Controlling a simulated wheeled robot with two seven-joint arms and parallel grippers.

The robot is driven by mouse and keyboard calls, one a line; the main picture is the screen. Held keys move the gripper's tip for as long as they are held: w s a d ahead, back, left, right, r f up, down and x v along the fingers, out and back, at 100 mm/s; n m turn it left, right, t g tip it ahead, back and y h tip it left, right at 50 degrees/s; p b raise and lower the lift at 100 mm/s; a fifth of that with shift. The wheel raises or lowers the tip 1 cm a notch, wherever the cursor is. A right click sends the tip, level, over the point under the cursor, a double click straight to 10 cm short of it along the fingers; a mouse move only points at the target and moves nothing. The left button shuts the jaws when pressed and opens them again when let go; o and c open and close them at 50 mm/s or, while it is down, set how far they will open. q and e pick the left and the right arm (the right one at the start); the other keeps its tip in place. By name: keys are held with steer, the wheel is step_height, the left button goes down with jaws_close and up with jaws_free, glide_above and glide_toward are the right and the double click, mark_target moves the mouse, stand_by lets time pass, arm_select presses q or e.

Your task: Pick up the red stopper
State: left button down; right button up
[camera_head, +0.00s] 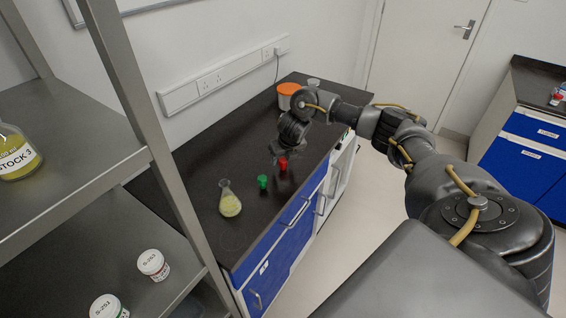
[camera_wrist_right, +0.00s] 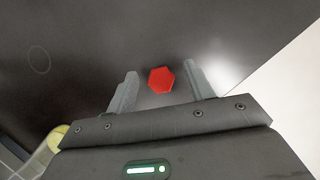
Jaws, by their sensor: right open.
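The red stopper (camera_head: 283,164) stands on the dark bench top, near its front edge. My right gripper (camera_head: 279,152) is open and just above it. In the right wrist view the stopper (camera_wrist_right: 161,80) shows as a red hexagon between the two fingers of the gripper (camera_wrist_right: 160,88), slightly beyond their tips' middle. Gaps show on both sides of it, so the fingers do not appear to touch it. My left gripper is not in view.
A green stopper (camera_head: 263,182) and a flask with yellow liquid (camera_head: 229,199) stand left of the red stopper on the bench (camera_head: 205,160). An orange-lidded tub (camera_head: 288,96) stands at the back. A metal shelf (camera_head: 75,150) with jars is at left.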

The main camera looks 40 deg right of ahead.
steer(key=shift+x, duration=0.8)
steer(key=shift+c, duration=0.4)
steer(key=c, duration=0.9)
steer(key=shift+c, duration=0.2)
steer(key=shift+r, duration=0.1)
